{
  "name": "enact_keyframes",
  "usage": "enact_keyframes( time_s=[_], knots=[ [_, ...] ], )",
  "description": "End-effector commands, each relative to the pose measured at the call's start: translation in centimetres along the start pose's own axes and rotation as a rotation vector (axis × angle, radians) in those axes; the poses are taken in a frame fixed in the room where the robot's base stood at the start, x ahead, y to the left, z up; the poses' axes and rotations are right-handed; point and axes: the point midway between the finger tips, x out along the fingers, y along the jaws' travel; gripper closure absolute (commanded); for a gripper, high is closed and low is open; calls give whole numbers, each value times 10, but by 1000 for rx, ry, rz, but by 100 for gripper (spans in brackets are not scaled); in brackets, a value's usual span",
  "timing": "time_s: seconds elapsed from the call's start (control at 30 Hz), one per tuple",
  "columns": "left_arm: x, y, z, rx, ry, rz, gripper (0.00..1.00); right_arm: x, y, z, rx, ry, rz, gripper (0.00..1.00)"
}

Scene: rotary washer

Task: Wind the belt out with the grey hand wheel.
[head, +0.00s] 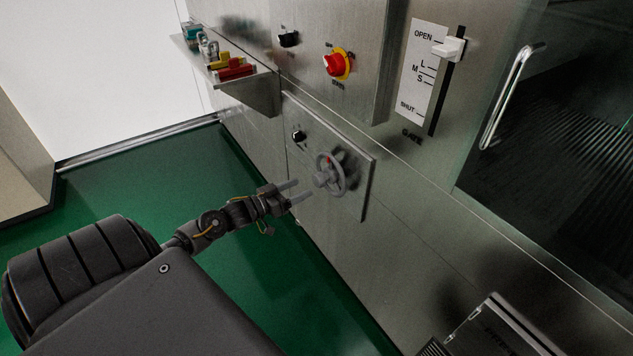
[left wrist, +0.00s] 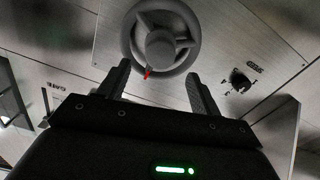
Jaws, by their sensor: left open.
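The grey hand wheel (head: 328,176) is mounted on a metal plate on the machine's lower front. It has a round rim, a thick hub and a small red mark. My left gripper (head: 299,190) is open just in front of the wheel, pointing at it. In the left wrist view, the wheel (left wrist: 160,42) is ahead of the two fingers (left wrist: 155,88), with its red mark at the lower side of the hub. No part of the wheel is clearly between the fingers, and I cannot tell whether they touch it. The belt cannot be made out. My right gripper is not in view.
A black knob (head: 299,136) sits beside the wheel on the plate. Above are a red-and-yellow switch (head: 336,64), a white gate lever (head: 449,48), a shelf with coloured padlocks (head: 232,70) and a door handle (head: 510,95). The green floor (head: 150,190) at left is clear.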

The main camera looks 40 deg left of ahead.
Motion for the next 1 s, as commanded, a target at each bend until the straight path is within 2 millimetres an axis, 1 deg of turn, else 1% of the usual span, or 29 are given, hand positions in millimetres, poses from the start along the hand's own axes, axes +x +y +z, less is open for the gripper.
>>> enact_keyframes(
  time_s=[0.03, 0.2, 0.3, 0.4, 0.57, 0.8, 0.87, 1.0],
  knots=[
    [11, 0, -1, 0, 4, 1, 36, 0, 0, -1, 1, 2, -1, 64],
    [42, 0, 0, -1, 3, 0, 36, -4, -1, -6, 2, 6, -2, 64],
    [57, 0, 1, -1, 1, -1, 36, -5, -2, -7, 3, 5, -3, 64],
    [66, 0, 1, -1, 0, -1, 36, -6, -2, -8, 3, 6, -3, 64],
    [74, 0, 1, 0, -2, 0, 36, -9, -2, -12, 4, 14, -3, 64],
    [74, 0, 1, 0, -2, 0, 36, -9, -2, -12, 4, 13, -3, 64],
    [74, 0, 1, 0, -2, -1, 42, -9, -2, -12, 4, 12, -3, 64],
    [74, 0, 1, 0, -1, -1, 60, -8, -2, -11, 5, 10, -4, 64]
  ],
)
